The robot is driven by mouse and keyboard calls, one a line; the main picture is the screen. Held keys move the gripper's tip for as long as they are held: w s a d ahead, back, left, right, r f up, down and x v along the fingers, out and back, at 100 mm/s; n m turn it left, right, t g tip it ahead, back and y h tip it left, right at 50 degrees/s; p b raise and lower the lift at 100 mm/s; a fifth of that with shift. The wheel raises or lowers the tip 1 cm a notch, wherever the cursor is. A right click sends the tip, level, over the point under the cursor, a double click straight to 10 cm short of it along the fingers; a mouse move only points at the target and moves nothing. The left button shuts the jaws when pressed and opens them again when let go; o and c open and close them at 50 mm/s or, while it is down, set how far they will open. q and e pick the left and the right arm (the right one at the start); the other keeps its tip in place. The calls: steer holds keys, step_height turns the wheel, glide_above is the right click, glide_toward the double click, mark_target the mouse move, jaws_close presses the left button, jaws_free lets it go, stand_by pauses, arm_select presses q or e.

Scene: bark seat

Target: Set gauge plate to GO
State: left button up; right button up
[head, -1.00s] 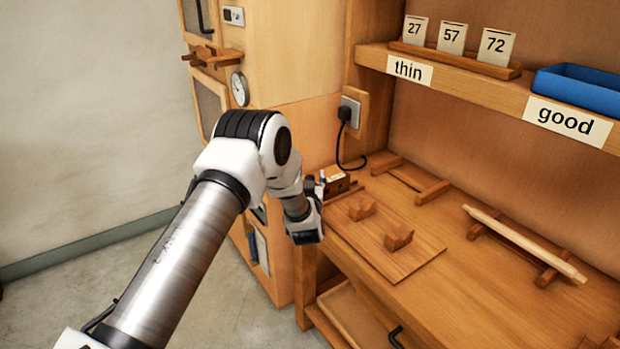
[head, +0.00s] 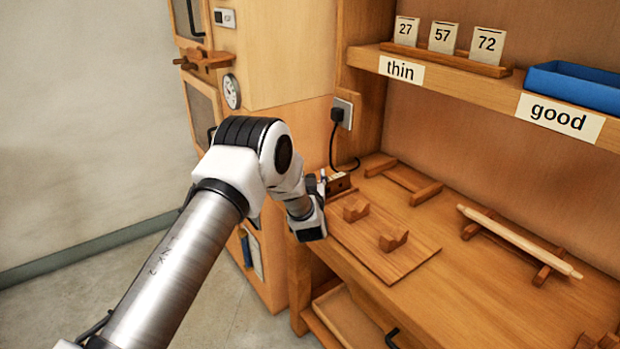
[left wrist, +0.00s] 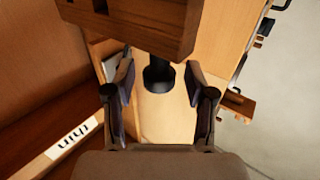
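A small wooden box (head: 338,184) with a pale label on top sits at the bench's back left corner, partly hidden by my left gripper (head: 319,186). In the left wrist view a wooden block (left wrist: 130,22) with a dark round post (left wrist: 158,78) shows ahead; it seems to be the same box. My left gripper, also in the left wrist view (left wrist: 159,80), is open, its fingers apart on either side of the post in the picture. I cannot tell whether they touch it. No GO marking is readable, and I cannot make out the gauge plate. My right gripper is out of view.
A wooden board (head: 400,262) with two notched blocks lies on the bench beside my gripper. A rod (head: 520,242) rests on supports to the right. A socket with a plugged cord (head: 341,116) is behind the box. A shelf above holds number cards (head: 443,37) and a blue tray (head: 575,85).

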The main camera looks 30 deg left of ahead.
arm_select(q)
steer(key=v, duration=1.2)
